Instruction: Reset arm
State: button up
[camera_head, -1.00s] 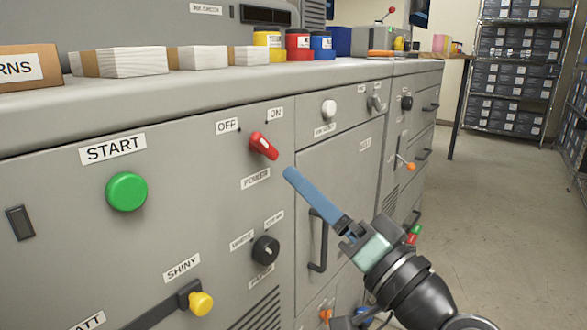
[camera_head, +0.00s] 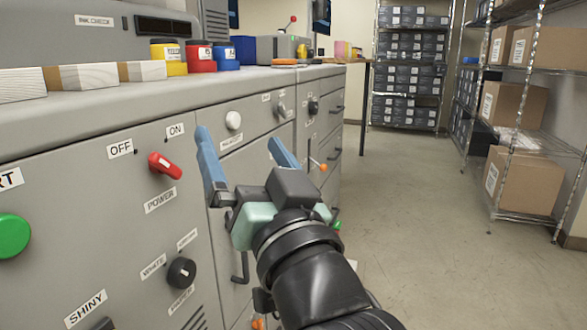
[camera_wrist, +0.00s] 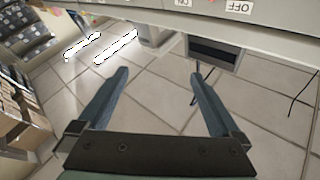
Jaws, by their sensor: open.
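My gripper (camera_head: 243,150) is in the middle of the head view, in front of the grey machine. Its two blue fingers are spread apart with nothing between them. The left finger overlaps the machine panel in the picture, to the right of the red power knob (camera_head: 164,166); I cannot tell whether it touches. The wrist view shows both fingers (camera_wrist: 158,98) apart over pale floor tiles.
The machine front (camera_head: 90,190) has a green button (camera_head: 13,236), a black knob (camera_head: 181,272), a white knob (camera_head: 233,121) and handles. Ink pots (camera_head: 200,56) and white blocks stand on its top. Wire shelves with boxes (camera_head: 518,119) stand at right. The floor (camera_head: 430,230) between is clear.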

jog(key=s+d+r+m+t+h+p, duration=0.1)
jog(key=s+d+r+t+h, duration=0.3)
jog(key=s+r, duration=0.35)
jog(key=s+d+r+m+t+h+p, duration=0.1)
jog(key=s+d+r+t+h+p, duration=0.1)
jog(key=s+r+t+h, duration=0.35)
notch_tip(320, 180, up, 38)
jog(key=g+p, duration=0.2)
jog(key=p, duration=3.3)
jog(key=shift+w+p, duration=0.15)
jog(key=shift+p, duration=0.15)
jog(key=shift+a+r, duration=0.1)
